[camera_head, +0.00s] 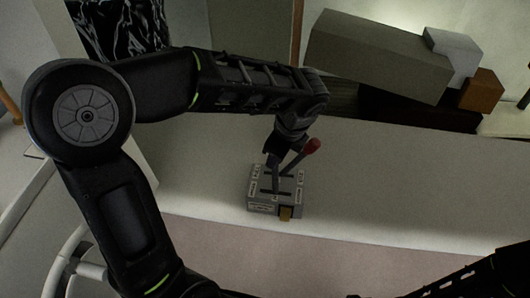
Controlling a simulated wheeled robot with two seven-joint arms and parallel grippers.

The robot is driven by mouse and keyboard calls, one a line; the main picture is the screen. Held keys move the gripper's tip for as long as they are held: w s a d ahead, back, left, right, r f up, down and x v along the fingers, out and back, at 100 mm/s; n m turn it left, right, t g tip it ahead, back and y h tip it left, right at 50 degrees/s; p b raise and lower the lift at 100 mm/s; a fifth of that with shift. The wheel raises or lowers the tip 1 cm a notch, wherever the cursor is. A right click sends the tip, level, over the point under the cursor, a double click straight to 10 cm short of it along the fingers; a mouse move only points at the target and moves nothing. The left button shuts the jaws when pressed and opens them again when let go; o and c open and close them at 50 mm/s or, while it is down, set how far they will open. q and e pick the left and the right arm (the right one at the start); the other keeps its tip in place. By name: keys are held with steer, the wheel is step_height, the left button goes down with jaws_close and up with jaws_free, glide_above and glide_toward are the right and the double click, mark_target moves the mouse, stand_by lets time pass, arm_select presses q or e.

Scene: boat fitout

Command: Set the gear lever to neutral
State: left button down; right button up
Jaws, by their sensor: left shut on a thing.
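The gear lever is a grey rod with a dark red knob (313,146), leaning up and to the right out of a grey control box (262,208). The box sits on the pale bench, with slots and small labels on its top and a yellowish tab at its front. My left gripper (277,180) reaches down over the box and is shut on the lever, low on its rod. The fingertips are small and dark here, and the exact contact is hard to see. My right arm shows at the bottom right corner, but its gripper is not in view.
The pale bench (400,190) is clear to the right of the box. Behind it stand a large grey-brown block (375,55), a whitish block (452,50) and an orange-brown block (482,90). A white rail (65,245) curves at the lower left.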

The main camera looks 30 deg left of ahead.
arm_select(q)
steer(key=shift+w+d, duration=0.2)
steer(key=shift+d, duration=0.2)
steer(key=c, duration=1.1)
jaws_free()
steer(key=shift+a, duration=0.1)
steer(key=shift+r, duration=0.1)
steer(key=v, duration=0.7)
steer(key=shift+s+r, duration=0.1)
steer(key=shift+r, duration=0.2)
